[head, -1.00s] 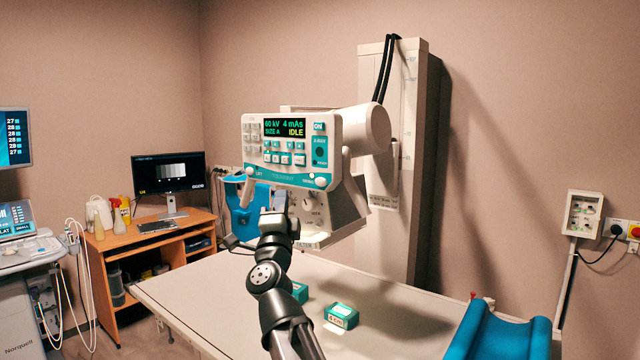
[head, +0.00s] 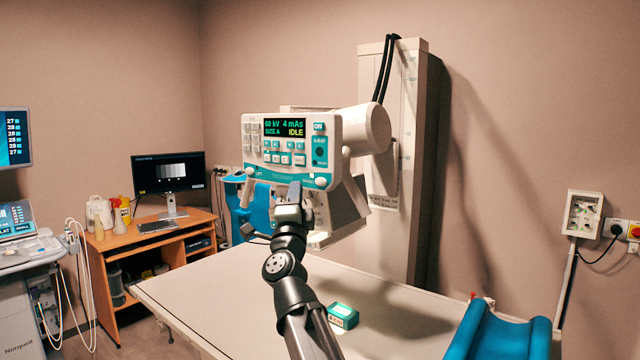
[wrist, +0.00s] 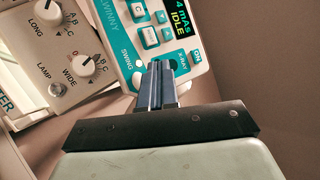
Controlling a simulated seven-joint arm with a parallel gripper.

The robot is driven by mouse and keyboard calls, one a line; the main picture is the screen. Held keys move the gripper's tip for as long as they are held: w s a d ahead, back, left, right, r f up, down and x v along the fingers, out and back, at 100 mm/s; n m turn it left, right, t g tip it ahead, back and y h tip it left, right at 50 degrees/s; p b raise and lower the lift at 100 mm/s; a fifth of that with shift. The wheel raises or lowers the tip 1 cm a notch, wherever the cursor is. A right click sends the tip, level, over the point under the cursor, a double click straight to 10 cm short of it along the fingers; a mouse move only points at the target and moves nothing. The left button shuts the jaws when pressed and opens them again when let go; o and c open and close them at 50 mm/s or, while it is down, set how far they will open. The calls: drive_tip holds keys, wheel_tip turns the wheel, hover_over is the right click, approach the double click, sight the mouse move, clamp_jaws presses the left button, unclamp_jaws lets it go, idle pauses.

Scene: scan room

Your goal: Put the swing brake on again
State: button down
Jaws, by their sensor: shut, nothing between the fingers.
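The white and teal control panel (head: 285,175) on the tube head reads 60 kV, 4 mAs, SIZE A, IDLE. The swing brake, a pale knob (head: 320,182), sits at the panel's lower right corner in the head view. My gripper (head: 295,190) is just left of it, under the panel's lower edge. In the wrist view my gripper (wrist: 160,70) is shut and empty, with its dark fingers beside the SWING label on the panel (wrist: 118,25). The fingers cover part of that corner. I cannot tell whether they touch the knob.
The collimator box (wrist: 65,50) with LONG and WIDE dials and a LAMP switch is left of my fingers. The upright column (head: 405,220) stands behind.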

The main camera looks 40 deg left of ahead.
drive_tip(key=shift+w, duration=2.65)
drive_tip(key=shift+w, duration=0.85)
idle(0.8)
drive_tip(key=shift+s, duration=0.85)
drive_tip(key=shift+s, duration=2.5)
